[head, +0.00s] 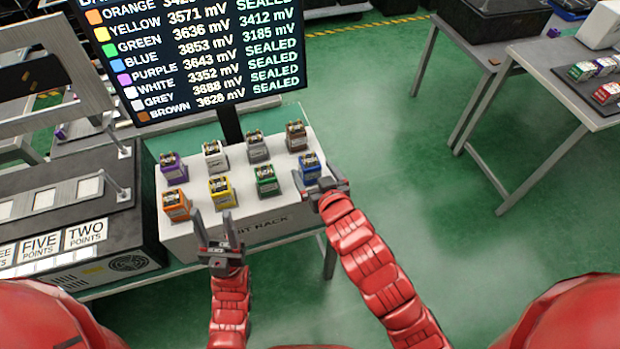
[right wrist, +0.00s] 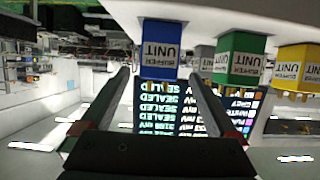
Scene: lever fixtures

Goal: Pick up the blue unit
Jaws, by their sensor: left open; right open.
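The blue unit (head: 310,166) is a small block with a blue body at the front right end of the white rack (head: 270,235). In the right wrist view the blue unit (right wrist: 160,50) shows upside down with "BUFFER UNIT" on its face. My right gripper (head: 320,184) is open just in front of it. In the right wrist view the fingers (right wrist: 158,85) point toward the unit, one on each side; I cannot tell whether they reach around it. My left gripper (head: 212,225) is open and empty, near the rack's front face below the orange and yellow units.
The green unit (head: 267,180) stands left of the blue one, then yellow (head: 221,191) and orange (head: 176,205). Brown (head: 297,136), grey (head: 257,147), white (head: 215,157) and purple (head: 173,166) stand behind. A screen (head: 200,55) rises behind the rack.

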